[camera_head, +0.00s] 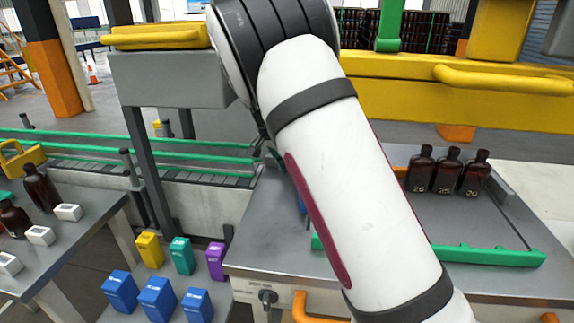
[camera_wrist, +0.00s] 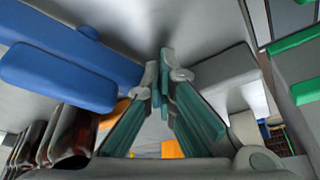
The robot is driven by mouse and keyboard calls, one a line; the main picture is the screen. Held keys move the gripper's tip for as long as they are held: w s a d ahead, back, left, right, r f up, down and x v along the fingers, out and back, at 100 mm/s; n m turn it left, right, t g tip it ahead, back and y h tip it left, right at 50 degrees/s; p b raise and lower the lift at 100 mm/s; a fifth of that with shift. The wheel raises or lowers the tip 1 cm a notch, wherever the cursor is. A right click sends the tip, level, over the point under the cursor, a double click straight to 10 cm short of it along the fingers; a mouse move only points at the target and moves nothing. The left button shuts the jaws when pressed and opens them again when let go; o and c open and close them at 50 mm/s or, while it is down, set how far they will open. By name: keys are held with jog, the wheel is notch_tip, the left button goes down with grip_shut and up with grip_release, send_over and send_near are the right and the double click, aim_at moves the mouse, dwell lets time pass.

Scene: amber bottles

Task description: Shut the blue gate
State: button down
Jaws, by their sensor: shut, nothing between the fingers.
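The blue gate (camera_wrist: 60,75) appears as thick blue bars in the upper left of the wrist view. In the head view only a small blue sliver (camera_head: 301,204) shows beside my arm, and I cannot tell how far the gate stands open. My gripper (camera_wrist: 165,78), with teal finger pads, is shut and empty in the wrist view. My arm hides the gripper's fingers in the head view.
Amber bottles (camera_head: 447,172) stand at the right of the grey table (camera_head: 245,262), behind a green rail (camera_head: 480,257). A yellow beam (camera_head: 480,95) runs behind. Blue boxes (camera_head: 157,298) and other coloured boxes stand lower left. A left table (camera_head: 75,235) carries bottles and white blocks.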

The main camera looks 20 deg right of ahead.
jog(key=shift+r, duration=0.1)
dwell(0.3)
notch_tip(320, 180, up, 9)
jog(key=s+d+r+m+g+p, duration=0.25)
jog(key=s+m+p, duration=0.5)
jog(key=s, duration=0.75)
jog(key=shift+m, duration=0.25)
jog(key=p+x, duration=0.1)
jog(key=x, duration=0.9)
jog(key=shift+f, duration=0.35)
jog(key=a, duration=0.1)
jog(key=w+a, duration=0.1)
jog(key=shift+a+r, duration=0.15)
jog(key=shift+a, duration=0.25)
jog(key=shift+w+a+p, duration=0.25)
jog(key=shift+a+p, duration=0.15)
jog(key=shift+a, duration=0.2)
